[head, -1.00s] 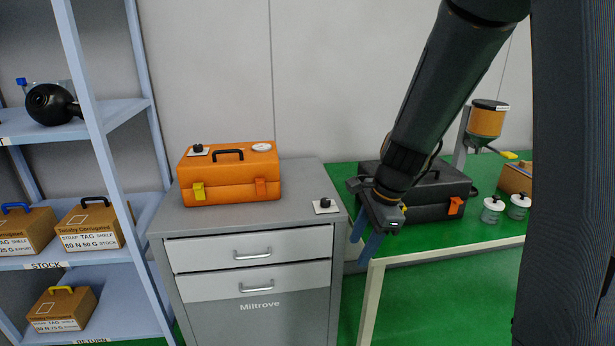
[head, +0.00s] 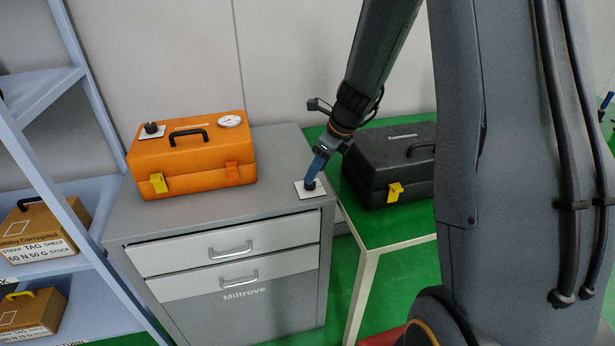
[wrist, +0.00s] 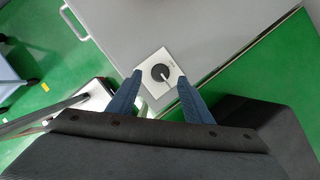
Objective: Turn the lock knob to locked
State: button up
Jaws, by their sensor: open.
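A black round lock knob (wrist: 161,73) with a pale pointer line sits on a white square plate (wrist: 150,60) at the corner of the grey cabinet top. In the head view the plate (head: 303,193) shows at the cabinet's right front corner, with the knob partly hidden behind my fingers. My gripper (head: 313,177) points down over the knob. In the wrist view my gripper (wrist: 158,78) is open, with one blue finger on each side of the knob and gaps between. I cannot tell from the picture whether the fingertips are at knob height.
An orange toolbox (head: 190,158) with a second black knob (head: 151,128) on its lid stands left on the cabinet (head: 270,150). A black case (head: 395,165) on the green table (head: 375,225) is close right of my gripper. A blue shelf (head: 90,215) stands left.

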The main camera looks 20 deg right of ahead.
jog(key=shift+x, duration=2.2)
jog(key=shift+d, duration=0.1)
